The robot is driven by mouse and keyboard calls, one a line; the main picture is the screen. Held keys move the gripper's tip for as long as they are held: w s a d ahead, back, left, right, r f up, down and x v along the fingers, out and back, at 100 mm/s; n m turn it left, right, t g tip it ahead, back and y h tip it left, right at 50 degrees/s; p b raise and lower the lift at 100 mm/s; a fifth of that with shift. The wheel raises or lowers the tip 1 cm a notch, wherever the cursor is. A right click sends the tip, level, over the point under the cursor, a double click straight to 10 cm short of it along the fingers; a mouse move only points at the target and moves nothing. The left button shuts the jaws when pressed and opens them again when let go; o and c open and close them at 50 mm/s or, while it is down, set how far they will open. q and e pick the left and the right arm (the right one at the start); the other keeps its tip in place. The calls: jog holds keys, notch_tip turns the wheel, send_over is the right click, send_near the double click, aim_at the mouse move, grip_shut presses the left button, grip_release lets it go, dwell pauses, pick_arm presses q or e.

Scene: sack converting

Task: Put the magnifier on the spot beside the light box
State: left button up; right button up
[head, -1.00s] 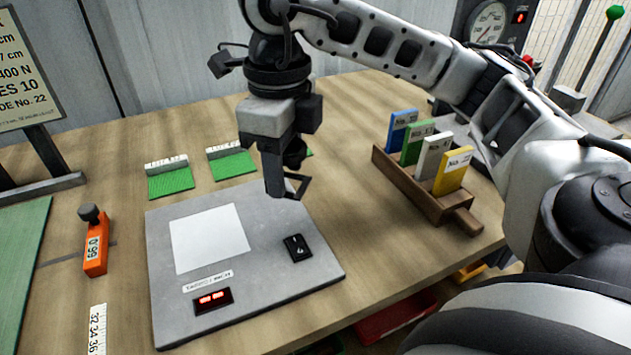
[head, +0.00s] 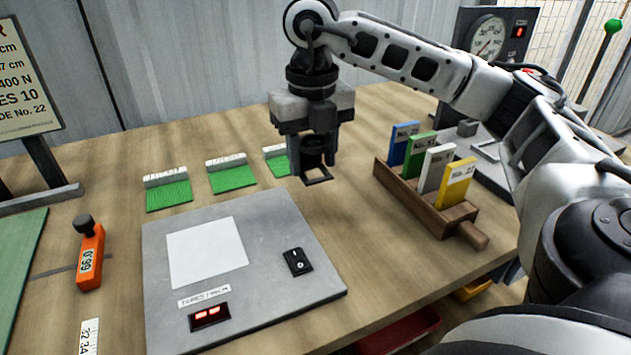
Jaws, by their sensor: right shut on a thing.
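The magnifier (head: 316,174) is a small black piece with an open square frame at its foot. My right gripper (head: 312,158) is shut on it and holds it upright, seemingly above the table behind the right back corner of the light box. The light box (head: 270,215) is a flat grey slab with a white lit square, a black switch and a red display. I cannot make out a marked spot beside it. My left gripper is not in view.
A wooden rack (head: 428,208) with coloured cards stands to the right. An orange gauge (head: 90,257) lies left. Bare table (head: 350,215) lies between light box and rack.

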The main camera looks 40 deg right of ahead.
send_over(315, 198)
notch_tip(315, 198, down, 5)
jog(key=shift+s+a, duration=0.15)
jog(key=shift+d+f, duration=0.2)
jog(key=shift+f, duration=1.6)
jog(key=shift+f, duration=0.2)
jog(key=o, duration=0.7)
jog(key=shift+r, duration=0.1)
